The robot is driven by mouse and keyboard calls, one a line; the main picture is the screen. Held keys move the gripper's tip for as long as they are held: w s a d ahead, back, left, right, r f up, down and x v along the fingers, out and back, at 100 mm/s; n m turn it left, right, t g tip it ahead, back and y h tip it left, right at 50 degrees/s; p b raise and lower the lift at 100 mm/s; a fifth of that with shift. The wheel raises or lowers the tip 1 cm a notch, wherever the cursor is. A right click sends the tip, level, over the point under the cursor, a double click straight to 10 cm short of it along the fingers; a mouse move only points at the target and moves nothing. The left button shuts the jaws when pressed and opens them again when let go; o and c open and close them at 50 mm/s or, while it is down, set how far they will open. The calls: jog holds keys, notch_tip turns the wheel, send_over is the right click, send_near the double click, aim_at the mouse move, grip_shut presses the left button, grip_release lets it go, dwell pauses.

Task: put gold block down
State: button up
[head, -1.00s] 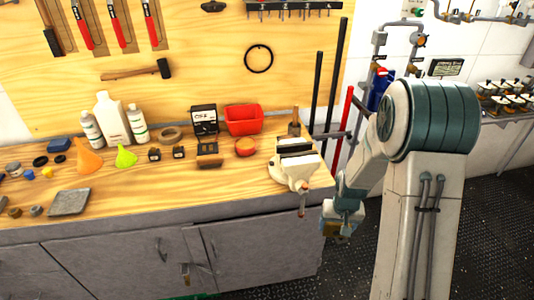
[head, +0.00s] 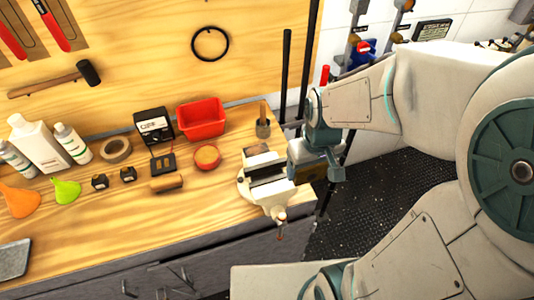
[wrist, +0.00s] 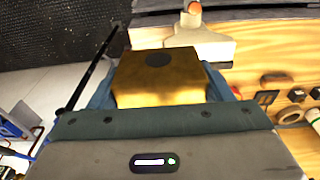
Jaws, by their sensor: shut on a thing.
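The gold block (wrist: 158,80) fills the middle of the wrist view, between the two blue fingers of my gripper (wrist: 160,88). It has a dark round spot on its face. In the head view my gripper (head: 316,160) is at the right end of the workbench, just right of the white vise (head: 266,192). The gripper mostly hides the block there. My gripper is shut on the block. I cannot tell the block's exact height over the bench.
The wooden workbench (head: 120,225) holds a red bin (head: 201,118), an orange-red bowl (head: 207,156), a meter (head: 153,125), bottles and funnels. Bare wood lies left of the vise. Dark rods (head: 285,80) stand behind the bench end. Dark riveted floor (head: 375,210) lies to the right.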

jog(key=shift+w+a+r, duration=0.1)
jog(key=shift+w+r, duration=0.05)
jog(key=w+a+f+b, duration=0.1)
jog(key=w+a+f, duration=0.1)
jog(key=a, duration=0.1)
jog(key=w+a+f+b, duration=0.2)
jog(key=a, duration=0.1)
jog(key=w+a+f+b, duration=0.2)
jog(key=w+a+f, duration=0.1)
jog(key=shift+w, duration=0.1)
jog(key=shift+f+b, duration=1.4)
jog(key=shift+f, duration=0.5)
jog(key=shift+d, duration=0.1)
jog(key=shift+f, duration=0.2)
jog(key=o, duration=1.3)
jog(key=shift+c, duration=0.2)
